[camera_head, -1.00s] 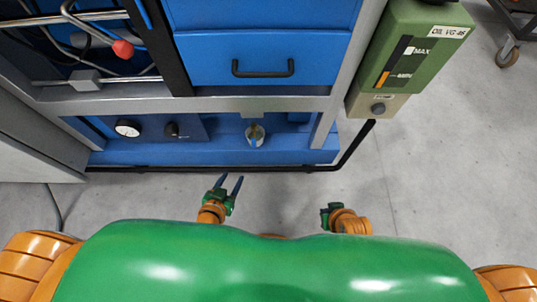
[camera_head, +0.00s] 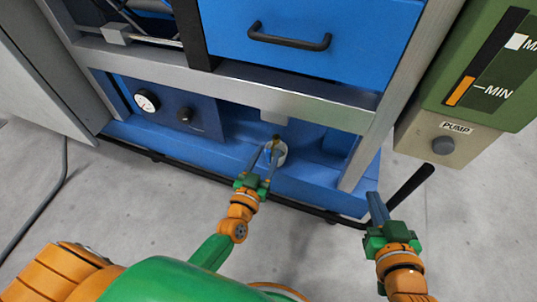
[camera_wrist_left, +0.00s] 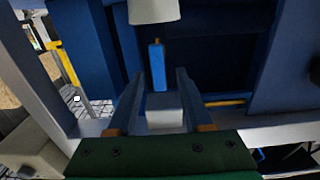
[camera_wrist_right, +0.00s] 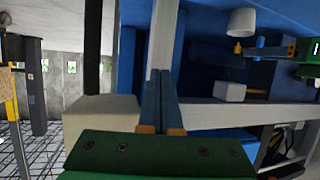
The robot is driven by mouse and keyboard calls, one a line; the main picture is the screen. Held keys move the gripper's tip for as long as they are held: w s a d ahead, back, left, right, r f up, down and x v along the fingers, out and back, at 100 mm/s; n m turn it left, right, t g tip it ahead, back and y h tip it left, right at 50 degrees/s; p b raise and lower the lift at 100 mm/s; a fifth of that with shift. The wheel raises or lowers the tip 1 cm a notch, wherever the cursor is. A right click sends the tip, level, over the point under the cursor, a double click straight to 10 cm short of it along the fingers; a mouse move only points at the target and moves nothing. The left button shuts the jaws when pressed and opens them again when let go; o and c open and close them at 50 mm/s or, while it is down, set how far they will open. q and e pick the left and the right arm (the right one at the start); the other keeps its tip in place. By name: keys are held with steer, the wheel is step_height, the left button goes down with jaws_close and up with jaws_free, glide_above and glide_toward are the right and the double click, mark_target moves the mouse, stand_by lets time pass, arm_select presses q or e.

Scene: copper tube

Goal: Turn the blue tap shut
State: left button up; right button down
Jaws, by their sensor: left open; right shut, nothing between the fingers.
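The blue tap handle (camera_wrist_left: 157,65) stands upright in the left wrist view, beyond and between the tips of my left gripper. It also shows small in the right wrist view (camera_wrist_right: 260,42). My left gripper (camera_head: 267,158) is open, its fingers reaching to the tap from the front. I cannot tell whether either finger touches the handle; a gap shows on both sides in the left wrist view. In the head view the fingers partly hide the tap. My right gripper (camera_head: 376,207) is shut and empty, near the lower right corner of the blue frame.
A pale cylindrical part (camera_wrist_left: 153,10) and a light block (camera_wrist_left: 165,108) lie close to the handle. A grey post (camera_head: 375,130) and beam (camera_head: 240,88) frame the recess. A gauge (camera_head: 146,101) sits left. The green oil unit (camera_head: 480,70) stands right. Floor in front is clear.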

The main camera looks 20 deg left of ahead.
arm_select(q)
steer(key=shift+w, duration=0.6)
arm_select(e)
steer(key=shift+w+a+r+t, duration=0.15)
steer(key=shift+w+r+t, duration=0.1)
steer(key=shift+r+t, duration=0.35)
steer(key=shift+w+a+r+t, duration=0.1)
steer(key=shift+w+r+t, duration=0.2)
steer(key=shift+r, duration=0.5)
arm_select(q)
jaws_close()
